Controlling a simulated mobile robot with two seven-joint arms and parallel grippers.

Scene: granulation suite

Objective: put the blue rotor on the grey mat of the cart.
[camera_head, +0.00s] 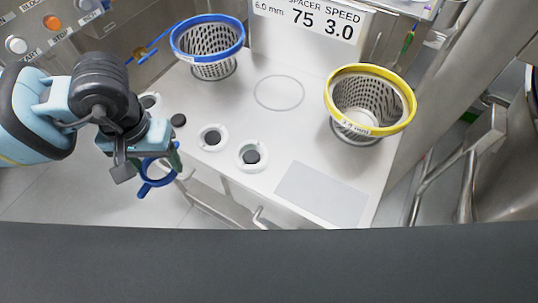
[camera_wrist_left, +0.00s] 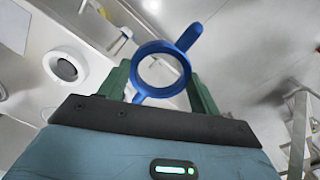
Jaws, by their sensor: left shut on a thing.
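The blue rotor (camera_head: 157,172) is a ring with short arms sticking out. My left gripper (camera_head: 146,163) is shut on it and holds it in the air off the front left edge of the cart. In the left wrist view the rotor (camera_wrist_left: 162,68) sits between the two green fingers of the left gripper (camera_wrist_left: 163,85). The grey mat (camera_head: 322,194) is a bare pale rectangle on the cart top (camera_head: 255,125), near its front right, well to the right of the gripper. My right gripper is not in view.
A blue-rimmed basket (camera_head: 210,65) stands at the back left and a yellow-rimmed basket (camera_head: 368,100) at the right, behind the mat. White rings with dark centres, such as this one (camera_head: 253,156), line the left front. A sign (camera_head: 310,25) stands at the back.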

